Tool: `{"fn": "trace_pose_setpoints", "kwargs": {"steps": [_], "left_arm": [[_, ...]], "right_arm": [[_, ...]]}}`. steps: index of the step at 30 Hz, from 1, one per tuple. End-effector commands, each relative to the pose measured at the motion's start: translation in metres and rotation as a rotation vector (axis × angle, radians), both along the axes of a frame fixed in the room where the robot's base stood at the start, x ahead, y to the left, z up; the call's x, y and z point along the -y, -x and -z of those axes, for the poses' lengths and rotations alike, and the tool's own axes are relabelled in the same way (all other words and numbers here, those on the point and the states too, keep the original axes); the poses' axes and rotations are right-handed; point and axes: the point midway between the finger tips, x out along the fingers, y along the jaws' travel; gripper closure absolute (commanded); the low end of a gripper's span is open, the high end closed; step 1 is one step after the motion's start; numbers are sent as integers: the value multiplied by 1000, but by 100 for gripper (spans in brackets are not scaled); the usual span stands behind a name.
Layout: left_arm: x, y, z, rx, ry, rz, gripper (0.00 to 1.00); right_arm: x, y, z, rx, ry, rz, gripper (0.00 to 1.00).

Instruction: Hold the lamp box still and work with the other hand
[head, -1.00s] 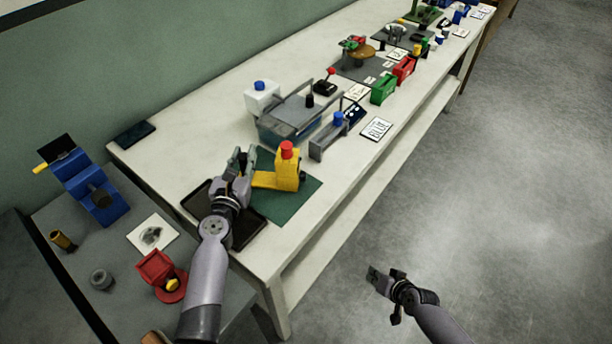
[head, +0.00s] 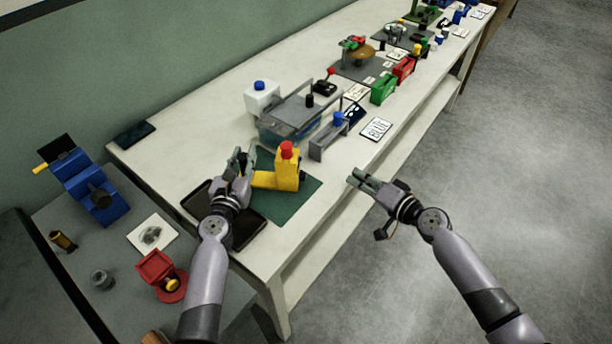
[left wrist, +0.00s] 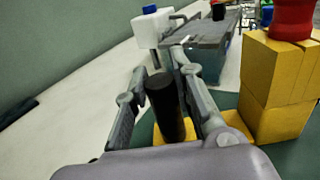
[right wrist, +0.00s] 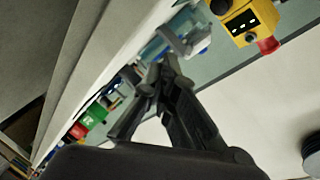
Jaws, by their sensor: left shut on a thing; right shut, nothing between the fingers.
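The lamp box (head: 288,174) is yellow and upright with a red top, and stands on the green mat (head: 300,200). It shows close at the right of the left wrist view (left wrist: 275,88). A low yellow foot with a black post (left wrist: 165,106) extends from its left side. My left gripper (head: 241,160) is shut on the black post. My right gripper (head: 358,178) is shut and empty near the table's front edge, right of the lamp box and apart from it.
Behind the mat stands a clear tank with a grey lid (head: 298,113), beside a white blue-capped container (head: 262,97). A grey stand with a blue knob (head: 328,138) is right of it. A black tray (head: 246,230) lies under my left arm. The front right table edge is clear.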

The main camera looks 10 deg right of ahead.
Motion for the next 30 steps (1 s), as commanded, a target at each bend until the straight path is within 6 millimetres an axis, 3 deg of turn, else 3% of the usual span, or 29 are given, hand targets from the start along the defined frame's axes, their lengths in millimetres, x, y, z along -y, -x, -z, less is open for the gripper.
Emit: {"fn": "trace_pose_setpoints", "kwargs": {"steps": [11,24,30], "left_arm": [[0,0,0,0,0,0,100],[0,0,0,0,-1,0,100],[0,0,0,0,0,0,100]], "right_arm": [[-7,-2,0,0,-1,0,100],[-64,-17,1,0,-1,0,100],[-80,-22,1,-1,0,1,100]]}}
